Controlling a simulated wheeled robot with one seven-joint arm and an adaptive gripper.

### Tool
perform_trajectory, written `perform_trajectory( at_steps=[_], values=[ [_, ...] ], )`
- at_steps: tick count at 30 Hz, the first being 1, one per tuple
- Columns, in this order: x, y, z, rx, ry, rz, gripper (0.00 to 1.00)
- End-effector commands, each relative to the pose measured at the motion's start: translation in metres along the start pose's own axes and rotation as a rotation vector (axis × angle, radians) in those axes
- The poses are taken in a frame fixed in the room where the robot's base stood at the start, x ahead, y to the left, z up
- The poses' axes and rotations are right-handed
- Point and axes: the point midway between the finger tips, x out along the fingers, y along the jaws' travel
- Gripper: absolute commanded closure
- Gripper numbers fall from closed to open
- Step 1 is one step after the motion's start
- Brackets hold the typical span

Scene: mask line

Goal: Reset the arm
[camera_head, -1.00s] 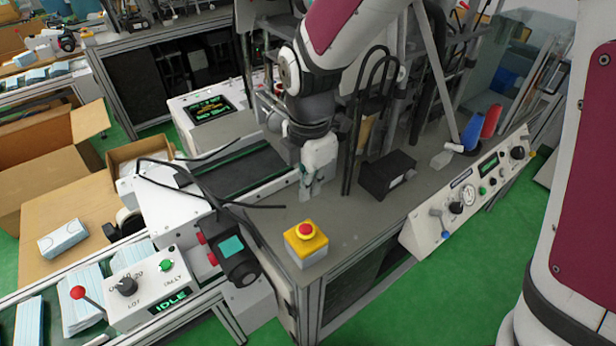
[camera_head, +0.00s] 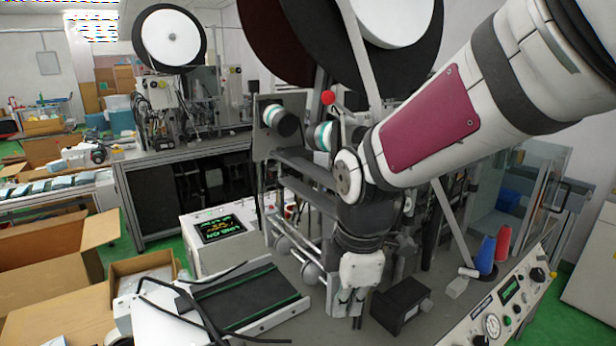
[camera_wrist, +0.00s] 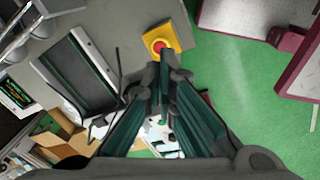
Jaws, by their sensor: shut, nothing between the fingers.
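My gripper (camera_head: 347,306) points down over the grey machine table in the head view, in front of the machine frame and left of a black box. Its fingers also show in the wrist view (camera_wrist: 163,78), drawn together with nothing between them. My white arm with a dark red panel reaches in from the upper right. In the wrist view a yellow box with a red button (camera_wrist: 161,45) lies just beyond the fingertips in the picture; I cannot tell the height between them.
A dark conveyor belt (camera_head: 245,300) lies left of my gripper. The black box (camera_head: 401,305) stands close on its right. Blue and red cones (camera_head: 486,255) stand near a control panel (camera_head: 508,300). Machine rods and large reels rise behind my arm. Open cartons are at left.

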Motion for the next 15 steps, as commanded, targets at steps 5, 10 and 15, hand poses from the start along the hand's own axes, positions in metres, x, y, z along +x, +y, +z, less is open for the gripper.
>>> perform_trajectory(
  at_steps=[5, 10, 15],
  values=[
    [-0.051, -0.025, 0.039, 0.440, 0.023, 0.103, 1.00],
    [-0.086, -0.056, 0.069, 0.852, 0.070, 0.190, 1.00],
    [-0.110, -0.091, 0.091, 1.245, 0.140, 0.270, 1.00]
  ],
)
